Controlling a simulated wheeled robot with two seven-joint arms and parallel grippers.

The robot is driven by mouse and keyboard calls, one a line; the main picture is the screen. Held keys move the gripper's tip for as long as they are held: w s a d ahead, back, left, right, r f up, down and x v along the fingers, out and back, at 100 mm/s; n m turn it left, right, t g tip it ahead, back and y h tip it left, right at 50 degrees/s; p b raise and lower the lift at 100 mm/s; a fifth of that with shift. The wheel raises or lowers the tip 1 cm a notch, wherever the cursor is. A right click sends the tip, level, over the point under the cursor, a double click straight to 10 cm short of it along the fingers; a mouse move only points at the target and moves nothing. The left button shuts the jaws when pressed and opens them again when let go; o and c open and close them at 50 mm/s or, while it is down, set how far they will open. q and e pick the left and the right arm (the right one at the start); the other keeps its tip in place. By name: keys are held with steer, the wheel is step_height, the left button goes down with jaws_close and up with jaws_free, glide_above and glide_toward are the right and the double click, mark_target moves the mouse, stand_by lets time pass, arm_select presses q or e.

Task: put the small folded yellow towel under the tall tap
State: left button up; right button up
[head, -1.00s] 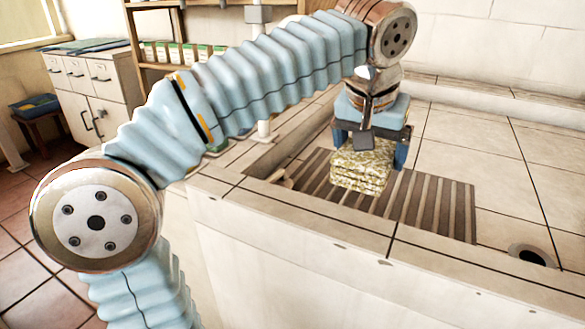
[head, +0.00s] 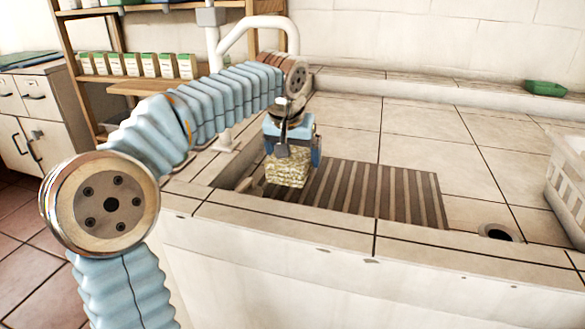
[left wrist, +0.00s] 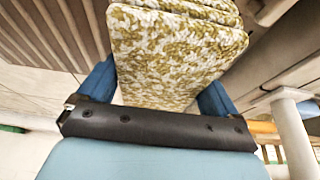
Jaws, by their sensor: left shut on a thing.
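The folded yellow towel (head: 288,173), patterned in yellow and white, is held between the blue fingers of my left gripper (head: 293,158). It hangs over the left end of the slatted grate in the head view. In the left wrist view the towel (left wrist: 175,55) shows its folded layers between both fingers. The tall tap (head: 258,22), a white bent pipe, rises behind my left arm; its lower part and outlet are partly hidden by the arm. My right gripper is not in view.
The dark slatted grate (head: 375,192) lies in the tiled basin top, with a round drain hole (head: 497,232) to its right. A white crate (head: 568,185) stands at the right edge and a green dish (head: 546,88) on the back ledge. Shelves with boxes (head: 140,65) stand behind left.

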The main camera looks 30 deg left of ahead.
arm_select(q)
steer(key=f, duration=0.4)
steer(key=shift+w+a, duration=0.25)
steer(key=shift+a, duration=0.05)
steer(key=shift+b, duration=0.3)
steer(key=shift+f, duration=0.15)
steer(key=o, duration=0.9)
steer(key=shift+c, duration=0.2)
steer(key=shift+r, duration=0.3)
steer(key=p+v, duration=0.1)
steer(key=v, duration=1)
steer(key=shift+s+r+p, duration=0.2)
steer(key=shift+r+p, duration=0.15)
